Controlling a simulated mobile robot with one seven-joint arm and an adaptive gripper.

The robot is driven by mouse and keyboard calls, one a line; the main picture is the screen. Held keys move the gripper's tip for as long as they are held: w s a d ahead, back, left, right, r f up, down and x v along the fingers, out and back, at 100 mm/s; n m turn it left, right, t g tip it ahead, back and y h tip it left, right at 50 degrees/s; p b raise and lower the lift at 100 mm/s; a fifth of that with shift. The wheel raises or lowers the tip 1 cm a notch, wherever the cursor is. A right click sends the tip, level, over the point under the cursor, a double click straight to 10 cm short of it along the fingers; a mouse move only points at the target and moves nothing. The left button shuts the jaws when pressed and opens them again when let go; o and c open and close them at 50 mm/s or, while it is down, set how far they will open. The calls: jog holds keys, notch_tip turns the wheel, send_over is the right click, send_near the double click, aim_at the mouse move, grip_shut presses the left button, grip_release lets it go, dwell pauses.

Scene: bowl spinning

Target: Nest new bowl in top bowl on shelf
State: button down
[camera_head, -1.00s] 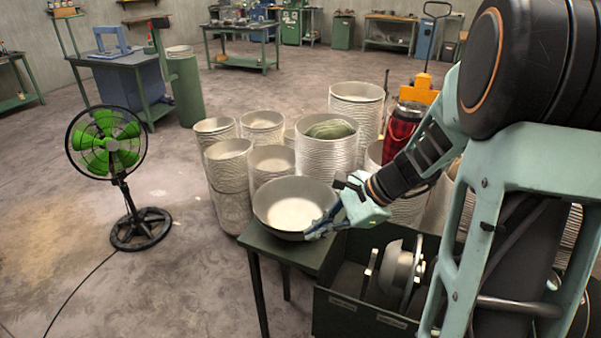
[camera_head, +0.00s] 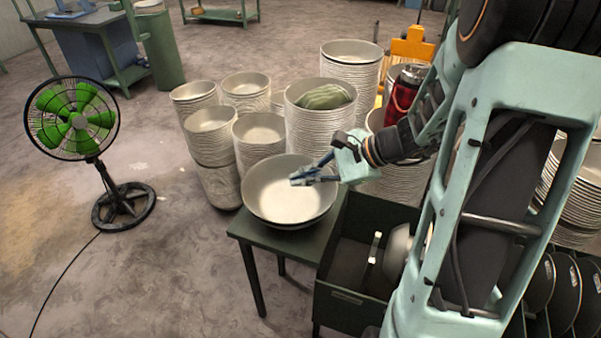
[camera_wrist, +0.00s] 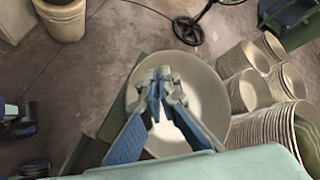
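A wide pale metal bowl (camera_head: 275,195) sits upright on a small dark green stand (camera_head: 250,232) in the head view. A second, darker rim line shows just under its front edge, so it seems to sit in another bowl. My gripper (camera_head: 297,179) is above the bowl's inside, reaching in from the right. In the wrist view the bowl (camera_wrist: 205,92) lies behind my blue fingers (camera_wrist: 163,76). A narrow gap shows between the fingers, with nothing held in it. The fingers look apart from the rim.
Tall stacks of bowls (camera_head: 312,125) stand close behind the stand, one topped with a green cloth-like item (camera_head: 326,96). A green bin (camera_head: 345,290) with a bowl on edge (camera_head: 398,243) is at right. A green fan (camera_head: 75,120) stands left, with clear floor between.

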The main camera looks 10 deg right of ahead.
jog(key=shift+f+b, duration=4)
jog(key=shift+f, duration=0.95)
jog(key=shift+d+f+b, duration=0.1)
jog(key=shift+f+b, duration=0.65)
jog(key=shift+b, duration=0.1)
jog(key=c, duration=2.1)
grip_release()
jog(key=p+v, duration=0.5)
jog(key=v, duration=0.5)
